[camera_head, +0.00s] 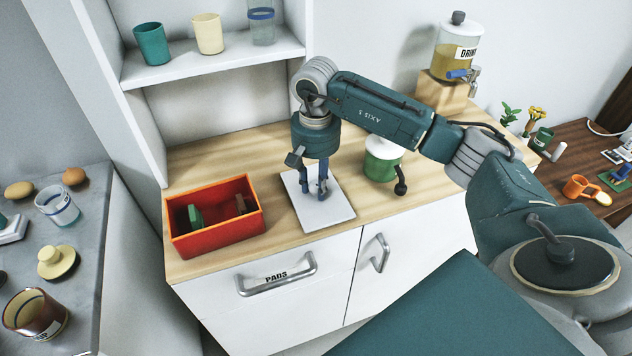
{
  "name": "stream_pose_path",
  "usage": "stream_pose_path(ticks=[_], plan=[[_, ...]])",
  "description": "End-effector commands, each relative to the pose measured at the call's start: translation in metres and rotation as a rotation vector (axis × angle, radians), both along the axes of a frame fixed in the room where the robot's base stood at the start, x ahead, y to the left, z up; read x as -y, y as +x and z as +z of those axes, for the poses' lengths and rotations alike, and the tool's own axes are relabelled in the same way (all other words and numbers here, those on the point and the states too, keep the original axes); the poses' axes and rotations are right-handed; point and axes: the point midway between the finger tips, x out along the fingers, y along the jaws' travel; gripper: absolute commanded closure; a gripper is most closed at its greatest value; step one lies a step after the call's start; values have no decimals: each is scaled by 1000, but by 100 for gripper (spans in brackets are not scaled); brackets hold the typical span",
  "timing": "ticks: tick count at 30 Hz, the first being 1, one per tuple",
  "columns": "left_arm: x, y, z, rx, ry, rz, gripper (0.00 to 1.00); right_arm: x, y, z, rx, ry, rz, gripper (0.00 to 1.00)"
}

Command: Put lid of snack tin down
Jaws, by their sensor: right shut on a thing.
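An open red box (180,240), which looks like the snack tin, stands on the wooden counter with a green and a brown piece inside. A flat white rectangular plate (337,207), which looks like its lid, is to the right of the box and apart from it. My right gripper (322,189) points down over the middle of the plate, with its fingers shut on what seems to be a small grip there. The fingers hide most of that grip. The plate looks level and at or just above the counter; I cannot tell if it touches. My left gripper is not in view.
A green pot (382,165) stands just right of the plate. A drink dispenser (458,50) is on a wooden block behind. A white shelf with cups (208,34) rises behind the red box. A grey counter (85,225) at left holds several items.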

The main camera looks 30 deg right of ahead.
Motion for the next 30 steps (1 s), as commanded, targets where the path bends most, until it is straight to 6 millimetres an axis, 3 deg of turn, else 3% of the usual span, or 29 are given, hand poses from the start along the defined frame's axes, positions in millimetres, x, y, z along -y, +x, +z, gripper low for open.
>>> stream_pose_path(ticks=[5,6,9,21,30], plan=[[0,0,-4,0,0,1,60,0,0,-3,0,0,0,100],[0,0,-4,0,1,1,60,0,0,-3,0,0,0,71],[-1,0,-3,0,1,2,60,0,0,-2,0,0,0,54],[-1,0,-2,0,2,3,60,0,1,6,2,0,0,54],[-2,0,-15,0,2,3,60,0,2,65,6,0,0,54]])
